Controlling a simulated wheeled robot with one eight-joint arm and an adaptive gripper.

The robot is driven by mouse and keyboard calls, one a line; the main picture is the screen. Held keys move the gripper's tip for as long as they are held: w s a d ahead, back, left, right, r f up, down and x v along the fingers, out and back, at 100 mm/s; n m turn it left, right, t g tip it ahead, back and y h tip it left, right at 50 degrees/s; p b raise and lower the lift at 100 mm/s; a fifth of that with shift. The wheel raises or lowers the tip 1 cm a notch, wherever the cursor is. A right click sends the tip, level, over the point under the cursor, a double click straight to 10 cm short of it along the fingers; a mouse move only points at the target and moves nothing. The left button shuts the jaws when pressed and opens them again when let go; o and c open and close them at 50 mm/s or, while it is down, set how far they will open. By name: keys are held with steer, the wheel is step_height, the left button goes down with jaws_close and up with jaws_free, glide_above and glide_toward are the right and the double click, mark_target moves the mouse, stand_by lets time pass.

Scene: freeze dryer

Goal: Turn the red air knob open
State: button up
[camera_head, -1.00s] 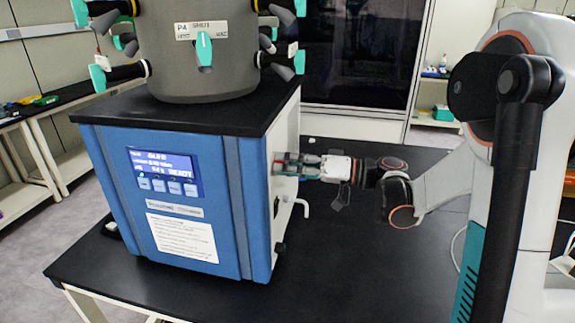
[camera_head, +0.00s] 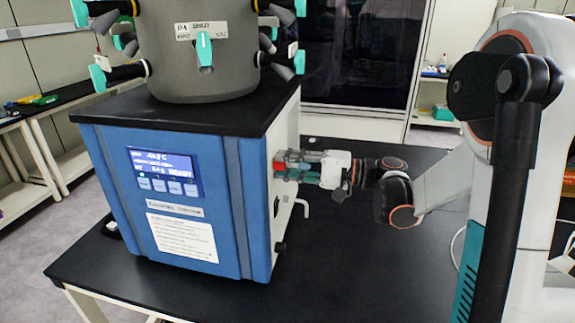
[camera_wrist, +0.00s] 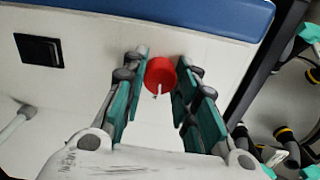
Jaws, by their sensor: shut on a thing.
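The red air knob (camera_wrist: 161,72) sits on the white side panel of the freeze dryer, between my two fingers in the wrist view. In the head view a bit of the red knob (camera_head: 280,163) shows at the right side of the blue-fronted freeze dryer (camera_head: 200,235). My gripper (camera_wrist: 160,82) has its teal finger pads on either side of the knob and is shut on it. In the head view my gripper (camera_head: 296,165) reaches in from the right. The pads hide part of the knob's sides.
A black switch (camera_wrist: 39,50) is on the same panel, left of the knob. A pale bent pipe (camera_head: 303,207) sticks out below my gripper. A grey chamber (camera_head: 190,70) with teal valves stands on top. The black table (camera_head: 370,275) is clear at the right.

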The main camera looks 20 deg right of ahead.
steer(key=shift+m, duration=0.7)
steer(key=o, duration=1.1)
steer(key=v, duration=1.2)
